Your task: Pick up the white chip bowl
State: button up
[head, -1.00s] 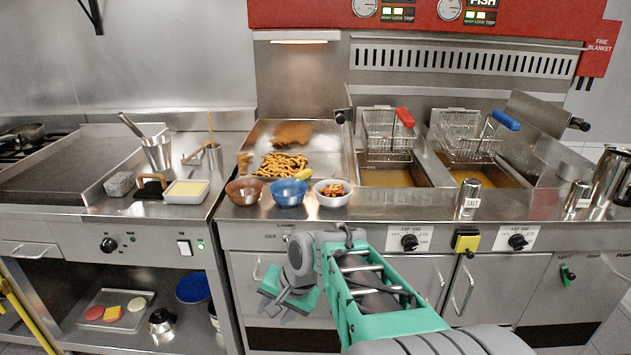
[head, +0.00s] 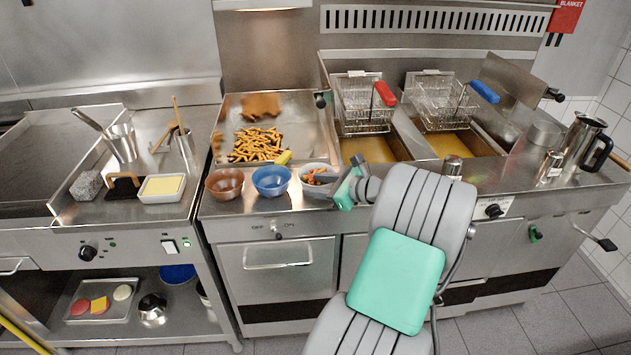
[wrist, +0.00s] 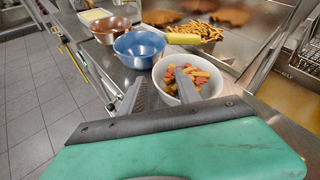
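The white chip bowl (head: 308,189) stands on the steel counter, right of the blue bowl, with orange and tan pieces in it. It also shows in the wrist view (wrist: 213,91), close ahead of my gripper (wrist: 160,88). My gripper is open. In the wrist view one finger is left of the bowl's near rim, and the other reaches over the bowl's inside. I cannot tell whether either finger touches it. In the head view my gripper (head: 335,188) is at the bowl's right side, and my arm hides part of the counter there.
A blue bowl (head: 272,181) stands close left of the white bowl, with a brown bowl (head: 225,184) beyond it. A yellow-handled tool (head: 283,158) lies just behind. Fries (head: 257,143) fill the tray at the back. Fryer baskets (head: 365,105) stand to the right.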

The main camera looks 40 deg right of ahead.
jog(key=x, duration=0.3)
jog(key=shift+w, duration=0.1)
grip_shut()
dwell(1.2)
